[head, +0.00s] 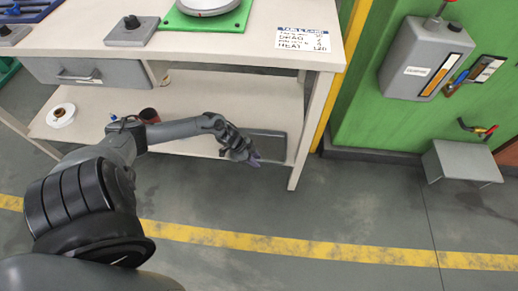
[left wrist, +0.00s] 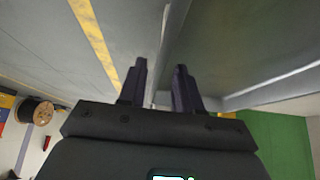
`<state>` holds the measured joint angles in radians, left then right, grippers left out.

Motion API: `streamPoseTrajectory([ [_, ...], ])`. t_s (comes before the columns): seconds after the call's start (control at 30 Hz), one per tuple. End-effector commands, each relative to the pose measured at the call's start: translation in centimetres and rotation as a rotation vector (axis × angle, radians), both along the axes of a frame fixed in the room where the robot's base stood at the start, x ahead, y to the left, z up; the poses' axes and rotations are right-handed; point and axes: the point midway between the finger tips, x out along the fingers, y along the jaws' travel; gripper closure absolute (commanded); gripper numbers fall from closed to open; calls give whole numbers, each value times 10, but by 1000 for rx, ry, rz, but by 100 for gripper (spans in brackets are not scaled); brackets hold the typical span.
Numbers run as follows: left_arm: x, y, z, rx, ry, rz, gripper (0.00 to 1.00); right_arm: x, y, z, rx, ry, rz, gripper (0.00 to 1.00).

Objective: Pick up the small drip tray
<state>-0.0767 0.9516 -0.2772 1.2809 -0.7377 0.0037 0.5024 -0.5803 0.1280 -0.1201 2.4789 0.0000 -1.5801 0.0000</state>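A flat, dark grey rectangular tray (head: 270,143), which looks like the small drip tray, lies near the right end of the bench's lower shelf. My left gripper (head: 254,160) is at the tray's left front side, by the front edge of the shelf, and covers part of the tray. In the left wrist view, its two dark purple fingers (left wrist: 161,75) stand apart with a gap between them. A pale edge runs behind this gap. I cannot tell whether the fingers touch the tray. My right gripper is in neither view.
The bench's lower shelf (head: 230,100) also holds a white roll (head: 61,115) and a reddish-brown cylinder (head: 149,116). The bench's front right leg (head: 310,125) stands just right of the tray. A drawer (head: 88,72) hangs at left. The floor in front is clear.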

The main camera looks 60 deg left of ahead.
Motion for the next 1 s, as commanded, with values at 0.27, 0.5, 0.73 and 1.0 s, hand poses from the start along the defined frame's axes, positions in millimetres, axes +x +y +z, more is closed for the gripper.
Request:
streamPoseTrajectory([
  [0.27, 0, 0, 0, 0, 0, 0, 100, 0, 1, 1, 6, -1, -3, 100],
  [0.5, 1, 0, 1, 0, -2, 0, 100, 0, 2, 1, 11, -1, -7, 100],
  [0.73, 1, 0, 2, 0, -2, 0, 100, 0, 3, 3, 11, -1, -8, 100],
  [1.0, 0, 0, 32, 1, -2, 0, 100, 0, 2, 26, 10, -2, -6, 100],
])
